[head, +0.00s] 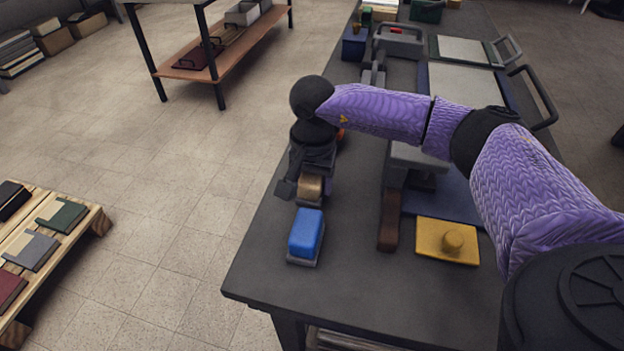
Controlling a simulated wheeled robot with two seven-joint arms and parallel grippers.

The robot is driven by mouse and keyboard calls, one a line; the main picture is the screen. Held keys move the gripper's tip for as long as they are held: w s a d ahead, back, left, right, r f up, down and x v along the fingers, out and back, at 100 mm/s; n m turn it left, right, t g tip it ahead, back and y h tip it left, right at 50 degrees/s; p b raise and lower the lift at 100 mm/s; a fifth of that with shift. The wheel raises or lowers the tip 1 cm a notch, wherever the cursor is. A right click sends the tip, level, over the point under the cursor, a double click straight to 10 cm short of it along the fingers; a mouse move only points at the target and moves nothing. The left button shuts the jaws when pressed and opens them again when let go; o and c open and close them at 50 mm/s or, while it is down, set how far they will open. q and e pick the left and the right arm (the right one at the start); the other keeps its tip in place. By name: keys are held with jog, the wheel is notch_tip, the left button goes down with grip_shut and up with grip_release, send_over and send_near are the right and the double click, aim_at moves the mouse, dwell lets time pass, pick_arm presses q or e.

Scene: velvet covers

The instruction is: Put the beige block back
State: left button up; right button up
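A tan-beige block (311,187) stands near the left edge of the dark workbench (345,310), just behind a blue block. My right gripper (307,189) points down at the beige block, with a dark finger on its left side and the gripper body over its far part. Whether the fingers press on the block or stand open around it is not clear. A pale strip shows under the block; I cannot tell whether they touch. My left gripper is out of view.
The blue block (306,233) on a pale base is close in front of the gripper. A yellow plate with a knob (447,241) and a brown-handled tool (390,220) lie to the right. A pallet with covers (35,250) stands at left. The bench's front is clear.

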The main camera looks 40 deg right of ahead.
jog(key=o, duration=0.4)
jog(key=shift+o, duration=0.2)
notch_tip(320, 180, up, 12)
jog(key=p, duration=0.4)
jog(key=shift+r, duration=0.15)
